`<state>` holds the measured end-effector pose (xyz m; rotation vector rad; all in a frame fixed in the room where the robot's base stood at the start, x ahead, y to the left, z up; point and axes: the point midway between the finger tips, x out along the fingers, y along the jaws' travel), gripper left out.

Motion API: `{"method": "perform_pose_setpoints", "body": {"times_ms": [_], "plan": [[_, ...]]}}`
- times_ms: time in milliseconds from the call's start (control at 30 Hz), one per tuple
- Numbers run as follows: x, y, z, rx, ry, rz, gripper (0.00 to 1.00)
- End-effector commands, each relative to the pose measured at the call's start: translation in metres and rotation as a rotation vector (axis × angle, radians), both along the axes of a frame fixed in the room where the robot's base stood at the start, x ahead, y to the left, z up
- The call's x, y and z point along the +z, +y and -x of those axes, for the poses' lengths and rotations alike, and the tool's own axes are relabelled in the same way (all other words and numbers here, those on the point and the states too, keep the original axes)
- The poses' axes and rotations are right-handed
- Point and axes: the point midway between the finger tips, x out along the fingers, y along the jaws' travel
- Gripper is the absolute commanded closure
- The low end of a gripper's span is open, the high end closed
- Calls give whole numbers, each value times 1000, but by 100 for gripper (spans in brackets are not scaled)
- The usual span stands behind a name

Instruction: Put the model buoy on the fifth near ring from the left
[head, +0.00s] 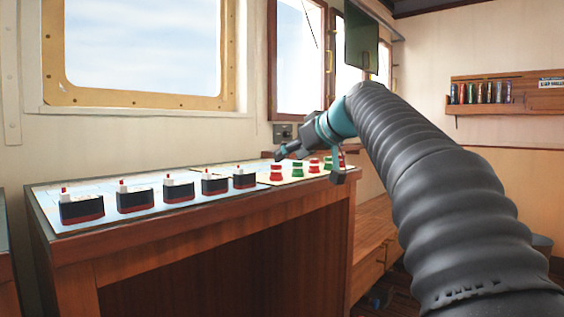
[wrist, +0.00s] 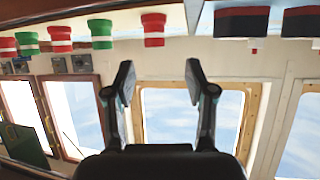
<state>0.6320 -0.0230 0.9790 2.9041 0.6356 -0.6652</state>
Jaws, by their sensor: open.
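Several small model buoys, red or green with pale bands, stand in a row at the right end of the chart-topped console (head: 200,240). The leftmost is red (head: 277,173), with a green buoy (head: 297,170) beside it. The wrist view is upside down and shows a red buoy (wrist: 154,29) and a green buoy (wrist: 101,34) along its top. My gripper (head: 309,166) is over the console's right end; in the wrist view its two fingers (wrist: 159,73) are apart with nothing between them. I cannot make out any rings. My arm and gripper partly cover the rightmost buoys.
Several black-and-red model ships (head: 135,201) stand in a row on the left of the console. A window (head: 140,50) is behind it. A dark screen (head: 361,42) hangs above my arm. A wall shelf (head: 505,98) is at the right.

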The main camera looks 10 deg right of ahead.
Motion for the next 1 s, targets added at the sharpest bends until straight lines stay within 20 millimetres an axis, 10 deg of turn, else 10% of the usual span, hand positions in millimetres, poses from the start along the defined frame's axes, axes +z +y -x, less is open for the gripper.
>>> {"method": "perform_pose_setpoints", "body": {"times_ms": [300, 733, 1000], "plan": [[22, -18, 40, 0, 0, 0, 45], [24, -20, 49, -1, 4, -1, 45], [-44, 5, 93, -85, 171, -22, 45]]}}
